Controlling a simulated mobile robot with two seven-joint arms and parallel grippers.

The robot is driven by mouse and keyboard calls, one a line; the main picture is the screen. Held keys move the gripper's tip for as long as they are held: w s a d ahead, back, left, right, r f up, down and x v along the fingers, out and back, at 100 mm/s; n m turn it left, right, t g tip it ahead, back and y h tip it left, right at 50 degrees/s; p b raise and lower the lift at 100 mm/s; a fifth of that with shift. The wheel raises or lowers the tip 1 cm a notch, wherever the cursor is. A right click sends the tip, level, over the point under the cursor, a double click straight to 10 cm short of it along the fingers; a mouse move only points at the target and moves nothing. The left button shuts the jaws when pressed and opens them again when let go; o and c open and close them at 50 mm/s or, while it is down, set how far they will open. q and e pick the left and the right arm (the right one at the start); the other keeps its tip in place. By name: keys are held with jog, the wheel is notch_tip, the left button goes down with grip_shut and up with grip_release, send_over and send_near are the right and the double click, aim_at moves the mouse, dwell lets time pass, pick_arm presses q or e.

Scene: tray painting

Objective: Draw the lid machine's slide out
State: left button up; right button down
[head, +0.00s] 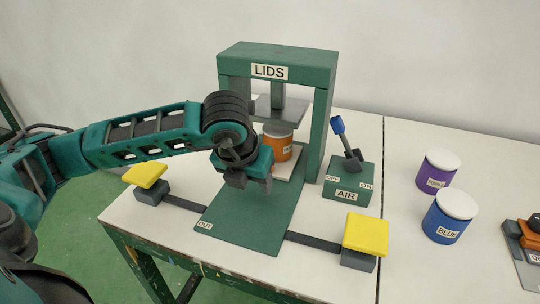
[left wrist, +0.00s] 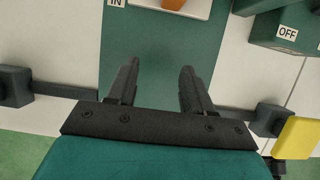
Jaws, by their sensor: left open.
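The lid machine (head: 318,125) is a green frame labelled LIDS, with a grey press plate (head: 278,108) inside. An orange can (head: 277,150) with a white lid stands under the plate on the pale slide (head: 287,165), at the back end of the green bed (head: 245,222). In the left wrist view the slide's edge (left wrist: 195,11) and the can's bottom (left wrist: 173,4) show at the top, near the IN label. My left gripper (head: 248,182) is open and empty above the bed, in front of the slide and apart from it. It also shows in the wrist view (left wrist: 160,72). My right gripper is out of view.
Yellow pads (head: 145,175) (head: 366,235) stand on both sides of the bed, joined by dark bars. The AIR box (head: 349,180) with a blue-tipped lever is to the right. Purple (head: 434,175) and blue (head: 446,222) cans stand further right. The bed's OUT end is clear.

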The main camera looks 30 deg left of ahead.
pick_arm(q)
jog(key=w, duration=0.2)
jog(key=w+a, duration=0.1)
jog(key=w, duration=0.5)
jog(key=shift+w+a, duration=0.15)
jog(key=shift+a, duration=0.25)
jog(key=shift+w+f, duration=0.15)
jog(key=shift+w, duration=0.1)
jog(key=shift+w+a+f, duration=0.1)
jog(key=shift+f, duration=0.35)
grip_shut()
